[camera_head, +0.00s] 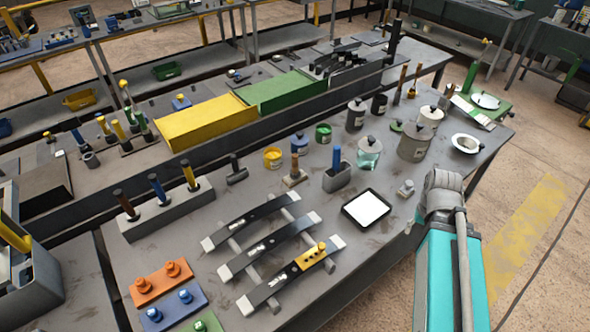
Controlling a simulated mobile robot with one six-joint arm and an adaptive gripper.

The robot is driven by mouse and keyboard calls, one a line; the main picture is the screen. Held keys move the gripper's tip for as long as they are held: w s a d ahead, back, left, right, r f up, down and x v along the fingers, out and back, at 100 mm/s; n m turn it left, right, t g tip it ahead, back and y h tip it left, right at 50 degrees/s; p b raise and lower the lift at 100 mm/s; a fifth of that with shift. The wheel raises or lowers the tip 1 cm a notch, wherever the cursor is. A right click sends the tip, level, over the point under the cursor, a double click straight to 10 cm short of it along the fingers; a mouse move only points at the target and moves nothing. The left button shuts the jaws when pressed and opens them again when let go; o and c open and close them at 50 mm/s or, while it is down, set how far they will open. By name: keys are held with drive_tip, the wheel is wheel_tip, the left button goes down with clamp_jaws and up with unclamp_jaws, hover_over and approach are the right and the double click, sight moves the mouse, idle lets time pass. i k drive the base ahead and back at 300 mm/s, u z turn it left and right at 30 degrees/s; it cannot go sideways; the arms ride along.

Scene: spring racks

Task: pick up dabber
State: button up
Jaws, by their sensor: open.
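I cannot tell for certain which thing is the dabber. A tool with an upright blue handle (337,157) stands in a small grey holder (338,181) near the middle of the table, and its lower end is hidden inside. Left of it, a short brown-handled piece (294,169) stands upright on a light block. Three more upright handles, dark, blue and yellow, stand in a long grey block (165,215) at the left. My teal and grey arm is at the lower right, beside the table's right edge. My gripper is not visible.
Several lidded jars, including a large grey one (414,142), stand at the right back. A white-faced tablet (367,208) lies in front of the grey holder. Leaf-spring strips (268,246) lie front centre. Yellow (207,121) and green (280,92) trays stand behind.

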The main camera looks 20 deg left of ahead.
sight(294, 173)
drive_tip(key=z, duration=0.6)
drive_tip(key=k, duration=1)
drive_tip(key=u, duration=0.95)
drive_tip(key=i, duration=0.8)
